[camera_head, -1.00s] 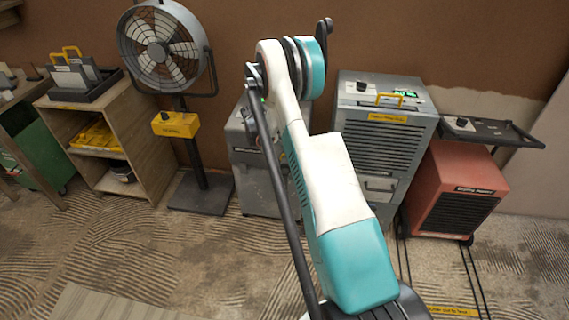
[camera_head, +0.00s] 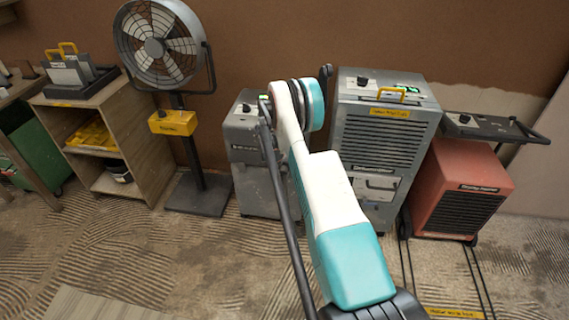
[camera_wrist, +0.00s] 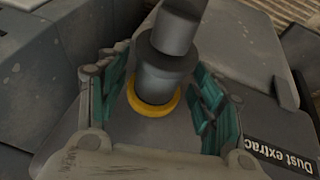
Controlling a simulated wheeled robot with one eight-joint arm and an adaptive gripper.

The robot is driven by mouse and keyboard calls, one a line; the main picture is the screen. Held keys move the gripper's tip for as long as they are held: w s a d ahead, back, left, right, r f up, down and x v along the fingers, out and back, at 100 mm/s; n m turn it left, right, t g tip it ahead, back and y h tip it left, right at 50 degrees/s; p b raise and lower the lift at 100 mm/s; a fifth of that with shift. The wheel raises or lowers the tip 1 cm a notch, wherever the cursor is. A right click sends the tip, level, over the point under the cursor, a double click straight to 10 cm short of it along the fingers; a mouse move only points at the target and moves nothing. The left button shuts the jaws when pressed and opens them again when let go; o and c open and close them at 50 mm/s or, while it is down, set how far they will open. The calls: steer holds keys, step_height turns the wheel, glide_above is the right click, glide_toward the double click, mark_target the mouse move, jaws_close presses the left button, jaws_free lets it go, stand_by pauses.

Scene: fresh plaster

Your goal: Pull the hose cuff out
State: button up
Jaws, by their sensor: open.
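The hose cuff (camera_wrist: 158,82) is a grey, stepped cylinder in the wrist view. It stands in a yellow ring (camera_wrist: 154,108) on top of the grey dust extractor (camera_wrist: 252,88), whose label is partly cut off. My gripper (camera_wrist: 160,88) is open, with one teal finger on each side of the cuff and a visible gap on both sides. In the head view the dust extractor (camera_head: 246,190) stands against the wall, partly behind my arm. My gripper and the cuff are hidden there. The base of the cuff appears seated in the ring.
A tall grey dehumidifier (camera_head: 384,150) stands close to the right of the extractor, with a red machine (camera_head: 462,190) beyond it. A fan on a stand (camera_head: 160,45) and a wooden shelf (camera_head: 150,150) are to the left. The floor in front is mostly clear.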

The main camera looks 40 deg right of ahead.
mark_target(285, 169)
steer(key=shift+d+f, duration=0.15)
steer(key=shift+f, duration=0.1)
steer(key=c, duration=1.4)
steer(key=shift+o, duration=0.2)
steer(key=shift+s+a, duration=1.4)
steer(key=shift+a, duration=0.25)
steer(key=o, duration=1.4)
steer(key=shift+c, duration=0.2)
steer(key=shift+r, duration=0.1)
